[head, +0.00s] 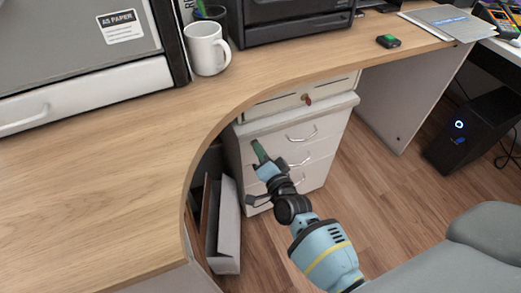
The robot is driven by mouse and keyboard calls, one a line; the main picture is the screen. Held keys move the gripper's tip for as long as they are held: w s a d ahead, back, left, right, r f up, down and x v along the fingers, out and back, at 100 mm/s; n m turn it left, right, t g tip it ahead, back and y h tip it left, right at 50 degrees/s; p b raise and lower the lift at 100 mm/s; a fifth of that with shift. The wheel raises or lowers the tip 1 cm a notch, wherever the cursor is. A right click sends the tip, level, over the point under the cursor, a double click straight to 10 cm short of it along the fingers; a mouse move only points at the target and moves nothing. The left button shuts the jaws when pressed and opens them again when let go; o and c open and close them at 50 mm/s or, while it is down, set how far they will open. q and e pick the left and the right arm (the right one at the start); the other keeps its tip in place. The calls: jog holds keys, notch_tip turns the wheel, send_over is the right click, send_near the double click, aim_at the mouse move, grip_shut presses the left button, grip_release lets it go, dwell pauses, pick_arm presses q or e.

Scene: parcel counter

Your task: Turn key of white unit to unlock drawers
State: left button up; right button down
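The white drawer unit (328,126) stands under the curved wooden desk, with several drawers and curved metal handles. A small red key (308,99) sits in the lock on its top front panel. My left gripper is not in view.
The wooden desk (110,190) overhangs the unit. A white mug (206,50) and a green-black gadget (388,41) are on it. A grey-white panel (228,225) leans left of the unit. A black computer (474,132) stands at right. A grey chair (450,265) fills the lower right.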

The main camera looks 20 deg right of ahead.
jog(key=m, duration=0.5)
jog(key=shift+m, duration=0.3)
dwell(0.4)
jog(key=c, duration=1.6)
grip_release()
jog(key=shift+c, duration=0.2)
jog(key=s+p, duration=0.1)
jog(key=s, duration=0.6)
jog(key=shift+s+d, duration=0.15)
jog(key=shift+s, duration=0.25)
jog(key=shift+f, duration=0.1)
